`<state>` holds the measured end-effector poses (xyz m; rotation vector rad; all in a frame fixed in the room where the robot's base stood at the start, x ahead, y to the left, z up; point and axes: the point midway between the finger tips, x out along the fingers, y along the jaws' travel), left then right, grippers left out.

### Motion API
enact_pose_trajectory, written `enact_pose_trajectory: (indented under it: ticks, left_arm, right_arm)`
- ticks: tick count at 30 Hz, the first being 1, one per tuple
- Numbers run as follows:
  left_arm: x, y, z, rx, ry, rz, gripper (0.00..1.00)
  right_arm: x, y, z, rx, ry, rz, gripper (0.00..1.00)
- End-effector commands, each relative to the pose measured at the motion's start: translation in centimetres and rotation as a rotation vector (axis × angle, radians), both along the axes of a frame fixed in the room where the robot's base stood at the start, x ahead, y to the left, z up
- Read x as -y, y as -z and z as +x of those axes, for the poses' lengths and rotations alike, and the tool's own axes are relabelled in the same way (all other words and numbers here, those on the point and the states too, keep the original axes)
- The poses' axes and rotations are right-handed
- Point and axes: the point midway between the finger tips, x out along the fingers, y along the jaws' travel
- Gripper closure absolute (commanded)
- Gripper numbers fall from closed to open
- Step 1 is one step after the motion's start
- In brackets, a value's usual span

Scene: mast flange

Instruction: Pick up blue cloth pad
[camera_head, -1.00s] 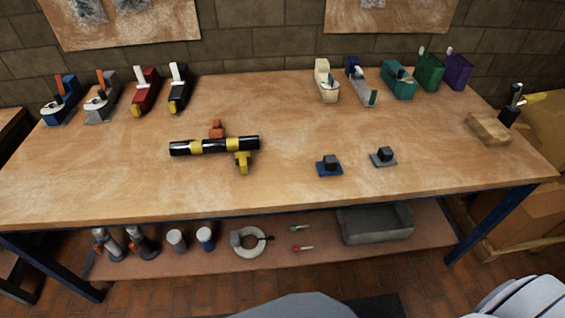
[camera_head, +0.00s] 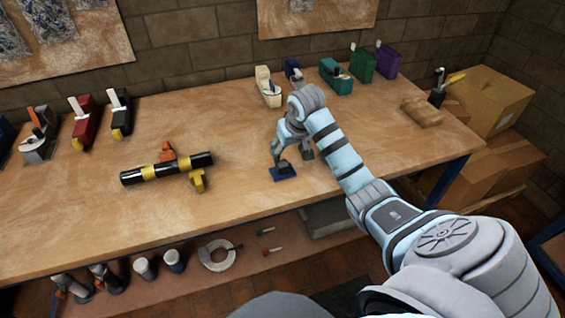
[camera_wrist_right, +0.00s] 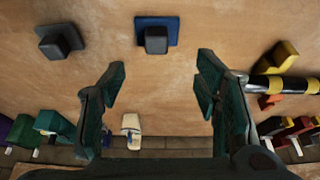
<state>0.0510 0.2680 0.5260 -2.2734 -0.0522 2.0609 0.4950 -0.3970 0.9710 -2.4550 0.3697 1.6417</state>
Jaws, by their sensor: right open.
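The blue cloth pad (camera_head: 283,173), a flat blue square with a dark block on top, lies on the workbench (camera_head: 220,215). It also shows at the top of the right wrist view (camera_wrist_right: 172,21), beyond the fingertips and roughly centred between them. My right gripper (camera_head: 291,152) hangs over the bench just behind and above the pad in the head view. Its fingers, in the right wrist view (camera_wrist_right: 161,76), are spread wide with nothing between them. My left gripper is not in view.
A similar grey pad (camera_wrist_right: 60,41) lies beside the blue one; in the head view my right arm mostly covers its spot. A black tube with yellow bands (camera_head: 165,168) lies to the left. Coloured containers, such as a teal one (camera_head: 336,77), line the back edge.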

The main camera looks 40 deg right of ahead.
Motion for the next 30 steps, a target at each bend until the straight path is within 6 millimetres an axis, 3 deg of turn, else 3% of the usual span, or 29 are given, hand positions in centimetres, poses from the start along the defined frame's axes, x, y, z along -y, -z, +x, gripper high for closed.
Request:
enact_pose_trajectory:
  ticks: [9,19,22,28,30]
  left_arm:
    - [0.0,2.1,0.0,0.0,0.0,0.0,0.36]
    - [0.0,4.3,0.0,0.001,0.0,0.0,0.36]
    - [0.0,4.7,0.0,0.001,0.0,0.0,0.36]
    - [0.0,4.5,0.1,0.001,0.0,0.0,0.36]
    - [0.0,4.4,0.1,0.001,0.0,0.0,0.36]
  right_arm:
    - [0.9,7.1,2.8,-0.001,0.003,0.005,0.43]
    - [2.3,11.5,5.5,-0.002,0.003,0.004,0.43]
    - [2.5,12.5,5.9,-0.002,0.002,0.001,0.43]
    - [2.5,12.4,6.0,-0.001,0.001,0.001,0.43]
    - [2.5,12.3,5.9,-0.001,0.001,0.001,0.55]
